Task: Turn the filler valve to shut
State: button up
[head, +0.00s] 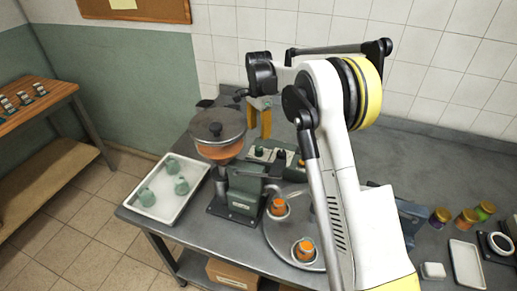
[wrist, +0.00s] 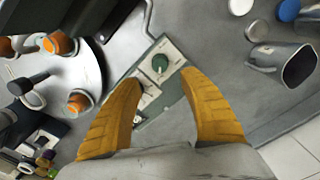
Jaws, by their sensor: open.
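The filler (head: 241,190) stands on the bench with a round lidded hopper (head: 218,143) of orange filling on top. A control panel with green knobs (head: 268,153) sits behind it, partly hidden by my arm. In the wrist view a round green knob (wrist: 160,63) on a pale panel plate (wrist: 176,52) lies just beyond my fingertips, between them in the picture. I cannot tell for certain which part is the filler valve, or its setting. My gripper (wrist: 160,82) is open and empty. Its yellow fingers also show above the panel in the head view (head: 260,112).
A round turntable (head: 277,238) holds jars of orange filling (head: 305,250). A white tray (head: 166,208) with green knob-like pieces is at the left. Small coloured jars (head: 466,220) and another tray (head: 467,265) are at the right. The back right bench top is mostly clear.

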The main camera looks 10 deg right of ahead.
aim_at(259, 148)
notch_tip(259, 148, down, 10)
jog(key=shift+r+b, duration=0.1)
jog(key=shift+b, duration=0.9)
grip_shut()
